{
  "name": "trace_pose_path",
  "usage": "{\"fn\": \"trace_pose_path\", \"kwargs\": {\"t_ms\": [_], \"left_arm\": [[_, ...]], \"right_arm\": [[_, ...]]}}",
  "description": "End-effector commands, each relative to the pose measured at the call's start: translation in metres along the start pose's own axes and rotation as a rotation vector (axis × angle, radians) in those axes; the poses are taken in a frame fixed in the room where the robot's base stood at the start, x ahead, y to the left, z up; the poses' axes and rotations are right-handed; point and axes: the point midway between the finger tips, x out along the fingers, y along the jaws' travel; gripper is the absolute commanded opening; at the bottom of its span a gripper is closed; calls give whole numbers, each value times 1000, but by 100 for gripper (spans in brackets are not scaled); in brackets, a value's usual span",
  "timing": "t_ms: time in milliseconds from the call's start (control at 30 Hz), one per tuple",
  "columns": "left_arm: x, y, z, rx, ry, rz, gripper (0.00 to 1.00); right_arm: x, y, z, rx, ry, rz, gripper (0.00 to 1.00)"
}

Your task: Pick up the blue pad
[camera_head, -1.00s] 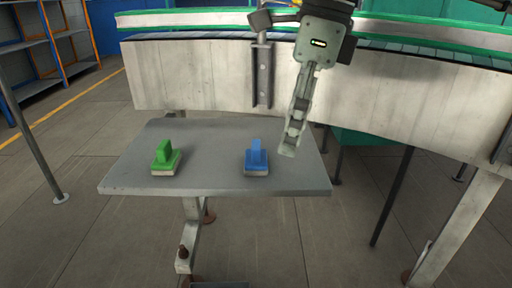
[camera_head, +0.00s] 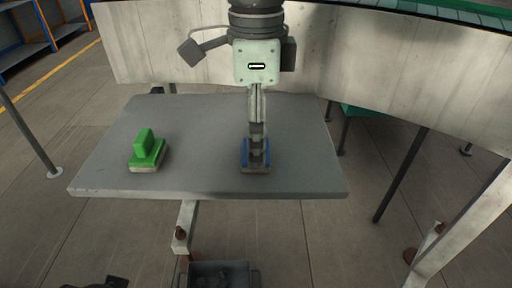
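The blue pad (camera_head: 245,158) lies on the grey table, right of its middle. My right gripper (camera_head: 258,160) points straight down over it, its fingers in line with the pad's upright grip and covering most of it. Blue shows on both sides of the fingers. The fingers are seen edge-on, so I cannot tell whether they are closed on the grip. The pad still appears to rest on the table. My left gripper's fingers do not show.
A green pad (camera_head: 147,152) with an upright grip sits on the left of the grey table (camera_head: 200,122). A pale conveyor side wall (camera_head: 390,75) stands behind the table. A grey bin (camera_head: 202,283) shows below the front edge. The table between the pads is clear.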

Motion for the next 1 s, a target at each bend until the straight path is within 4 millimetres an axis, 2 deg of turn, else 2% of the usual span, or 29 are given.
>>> {"fn": "trace_pose_path", "kwargs": {"t_ms": [133,367,833,1000], "left_arm": [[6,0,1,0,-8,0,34],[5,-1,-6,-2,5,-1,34],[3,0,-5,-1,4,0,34],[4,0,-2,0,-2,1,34]], "right_arm": [[15,0,0,1,0,1,81],[16,0,0,1,-1,0,81],[16,0,0,1,-1,0,26],[16,0,0,2,-1,0,26]]}}
